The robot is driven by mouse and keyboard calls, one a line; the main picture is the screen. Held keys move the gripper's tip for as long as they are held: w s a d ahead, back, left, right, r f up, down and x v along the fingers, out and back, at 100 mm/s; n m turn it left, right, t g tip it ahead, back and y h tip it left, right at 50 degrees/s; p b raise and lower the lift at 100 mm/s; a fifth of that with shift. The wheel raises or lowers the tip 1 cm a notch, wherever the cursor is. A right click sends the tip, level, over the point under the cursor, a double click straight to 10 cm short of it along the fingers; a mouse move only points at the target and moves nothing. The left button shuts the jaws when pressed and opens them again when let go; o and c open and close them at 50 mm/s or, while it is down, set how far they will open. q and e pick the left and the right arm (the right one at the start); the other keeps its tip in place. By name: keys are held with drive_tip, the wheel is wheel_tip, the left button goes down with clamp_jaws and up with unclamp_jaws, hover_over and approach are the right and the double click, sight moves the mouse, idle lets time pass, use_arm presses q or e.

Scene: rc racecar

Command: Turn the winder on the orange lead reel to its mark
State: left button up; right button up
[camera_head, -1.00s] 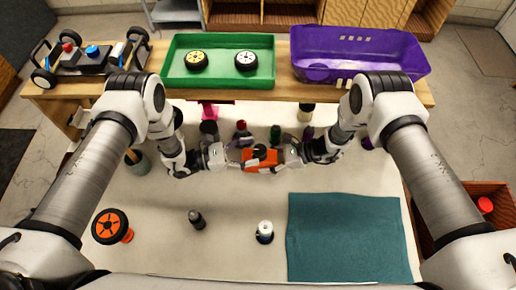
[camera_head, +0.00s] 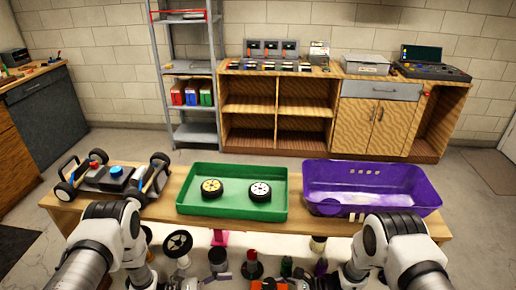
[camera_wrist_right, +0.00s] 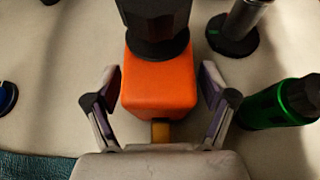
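The orange lead reel, a boxy orange body (camera_wrist_right: 160,90) with a black knob-like part (camera_wrist_right: 155,28) and a small brass-coloured piece (camera_wrist_right: 160,131) at its near end, sits between my right gripper's fingers (camera_wrist_right: 160,92) in the right wrist view. Those fingers stand apart on either side of the body, with narrow gaps showing. In the head view only the top of the orange body (camera_head: 268,284) shows at the bottom edge. My left gripper (camera_head: 226,281) is left of it, mostly cut off, so its fingers' state is unclear. The winder's mark cannot be made out.
A green bottle (camera_wrist_right: 280,105) lies close to the right finger in the right wrist view, with a dark cylinder (camera_wrist_right: 236,30) beyond. A green tray (camera_head: 232,205) with two wheels, a purple bin (camera_head: 372,190) and a car chassis (camera_head: 115,180) stand on the raised shelf behind.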

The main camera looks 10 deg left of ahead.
drive_tip(key=v, duration=1.1)
drive_tip(key=shift+d, duration=0.15)
drive_tip(key=shift+d+r, duration=0.2)
drive_tip(key=shift+d, duration=0.15)
drive_tip(key=shift+r, duration=0.1)
